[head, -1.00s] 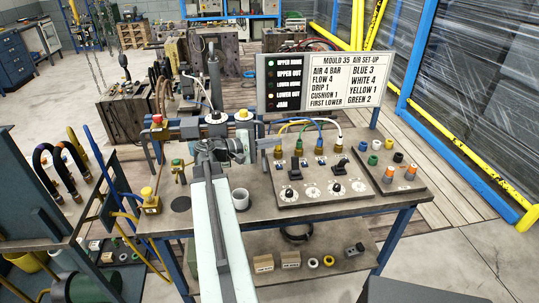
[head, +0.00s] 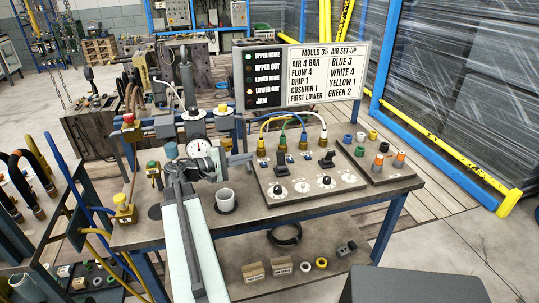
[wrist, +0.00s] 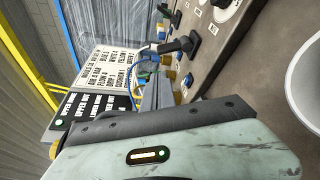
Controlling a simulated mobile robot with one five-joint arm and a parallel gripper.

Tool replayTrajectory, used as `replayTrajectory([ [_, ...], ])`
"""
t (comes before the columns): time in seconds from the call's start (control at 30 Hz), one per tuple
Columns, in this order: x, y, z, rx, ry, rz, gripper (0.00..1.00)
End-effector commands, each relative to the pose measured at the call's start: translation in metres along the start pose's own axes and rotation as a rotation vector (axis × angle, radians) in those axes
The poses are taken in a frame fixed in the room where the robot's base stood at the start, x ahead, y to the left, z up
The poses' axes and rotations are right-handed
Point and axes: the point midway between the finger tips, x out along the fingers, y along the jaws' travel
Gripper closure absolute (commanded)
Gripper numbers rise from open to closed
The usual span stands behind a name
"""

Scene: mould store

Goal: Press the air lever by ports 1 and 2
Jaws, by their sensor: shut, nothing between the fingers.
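The air panel (head: 350,183) lies on the bench with brass ports along its back edge and two black levers. The left lever (head: 281,160) stands by the left pair of ports, with a yellow hose (head: 263,130) in the leftmost. The right lever (head: 327,160) stands by the right pair. Port numbers are too small to read. My gripper (head: 243,160) is shut and empty, just left of the panel, apart from the left lever. In the wrist view its fingers (wrist: 151,95) point toward the ports; a black lever (wrist: 183,45) shows beyond, which one I cannot tell.
The set-up sign (head: 312,75) stands behind the panel. Loose coloured caps and orange-tipped plugs (head: 398,158) lie to the right.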

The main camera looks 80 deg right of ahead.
Motion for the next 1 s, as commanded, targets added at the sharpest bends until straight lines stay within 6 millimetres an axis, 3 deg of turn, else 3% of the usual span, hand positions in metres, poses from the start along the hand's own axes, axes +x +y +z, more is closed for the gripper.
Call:
replayTrajectory([
  [0.17, 0.009, 0.000, 0.000, 0.000, -0.002, -0.001, 1.00],
  [0.6, 0.087, -0.001, -0.001, 0.000, -0.002, -0.001, 1.00],
  [0.77, 0.100, 0.000, 0.000, 0.000, -0.002, -0.001, 1.00],
  [1.0, 0.101, 0.000, 0.001, 0.000, -0.001, -0.001, 1.00],
])
